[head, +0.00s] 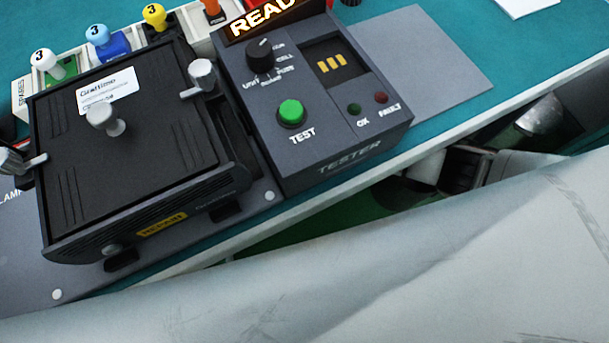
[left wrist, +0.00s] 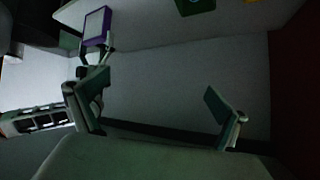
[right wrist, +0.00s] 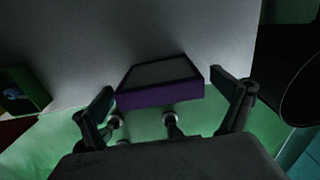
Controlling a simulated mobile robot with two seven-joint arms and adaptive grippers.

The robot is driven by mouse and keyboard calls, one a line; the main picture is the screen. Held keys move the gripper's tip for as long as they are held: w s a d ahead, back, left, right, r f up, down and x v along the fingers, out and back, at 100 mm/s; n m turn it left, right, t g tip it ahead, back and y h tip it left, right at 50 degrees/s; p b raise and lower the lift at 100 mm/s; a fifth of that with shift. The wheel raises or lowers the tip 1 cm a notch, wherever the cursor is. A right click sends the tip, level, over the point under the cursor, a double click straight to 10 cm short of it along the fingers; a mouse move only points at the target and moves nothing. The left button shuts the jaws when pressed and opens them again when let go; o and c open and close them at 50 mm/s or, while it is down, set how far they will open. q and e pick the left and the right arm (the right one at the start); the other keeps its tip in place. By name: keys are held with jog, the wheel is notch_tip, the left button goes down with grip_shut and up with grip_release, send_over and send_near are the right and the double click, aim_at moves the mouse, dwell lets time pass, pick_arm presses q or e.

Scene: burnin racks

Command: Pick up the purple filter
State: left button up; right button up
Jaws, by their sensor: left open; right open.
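The purple filter (right wrist: 165,92) shows in the right wrist view as a purple-rimmed frame with a grey inner face. My right gripper (right wrist: 167,88) is open, with one finger on each side of the filter; I cannot tell whether they touch it. The left wrist view shows a purple-framed panel (left wrist: 96,27) at the upper left, with pale jointed parts just below it. My left gripper (left wrist: 147,97) is open and empty, with a pale surface beyond it. Neither gripper nor the filter shows in the head view.
In the head view, a dark clamped unit (head: 140,150) and the tester (head: 315,105) with a green button stand on the teal bench. Several coloured knobs (head: 97,35) line the back. A green object (right wrist: 22,90) is left in the right wrist view; a dark round form (right wrist: 300,90) is right.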

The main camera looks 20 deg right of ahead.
jog(key=shift+s+f, duration=0.1)
jog(key=shift+f, duration=0.3)
jog(key=f, duration=0.1)
jog(key=f+b, duration=0.1)
jog(key=f, duration=0.1)
jog(key=f+b, duration=0.1)
jog(key=shift+s+a+f, duration=0.1)
jog(key=shift+s+f, duration=0.25)
jog(key=shift+w+r, duration=0.2)
jog(key=shift+w, duration=0.15)
jog(key=c, duration=0.9)
pick_arm(q)
jog(key=shift+w+d+r+n+t+h, duration=0.15)
jog(key=shift+w+d+r, duration=0.15)
jog(key=shift+d, duration=0.2)
jog(key=shift+w+d+r+n+t+h, duration=0.1)
jog(key=shift+w+d+r+h, duration=0.1)
jog(key=shift+d+r, duration=0.2)
jog(key=shift+w+d+r+n+t+h, duration=0.15)
jog(key=shift+w+d+r, duration=0.1)
jog(key=shift+d, duration=0.3)
pick_arm(e)
jog(key=shift+s+f, duration=0.1)
jog(key=shift+s, duration=0.05)
jog(key=shift+c, duration=0.3)
